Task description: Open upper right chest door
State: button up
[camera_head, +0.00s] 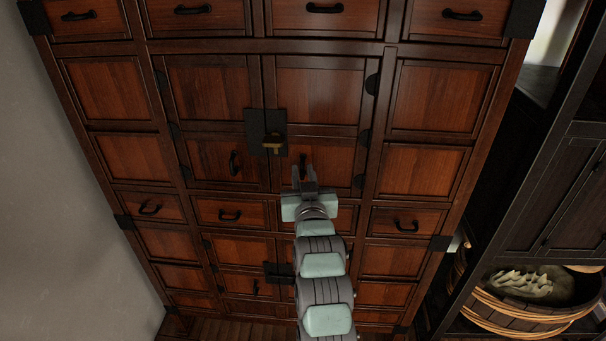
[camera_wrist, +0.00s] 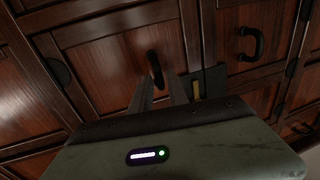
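The upper right chest door (camera_head: 322,95) is dark reddish wood and shut flush beside the upper left door (camera_head: 215,95). Its black vertical handle (camera_head: 303,160) is on the lower left part of the door, near the centre seam. My gripper (camera_head: 302,172) is in front of this handle, fingers apart and pointing at the door. In the wrist view the handle (camera_wrist: 155,68) shows at the fingertips of my gripper (camera_wrist: 161,78), roughly in line with the gap. I cannot tell whether the fingers touch it.
A black lock plate with a brass lock (camera_head: 272,142) sits on the seam, up and left of my gripper. The left door's handle (camera_head: 234,163) is to the left. Drawers (camera_head: 230,212) line the chest. A dark shelf with a wooden tub (camera_head: 520,312) stands at right.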

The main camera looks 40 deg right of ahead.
grip_shut()
dwell(1.1)
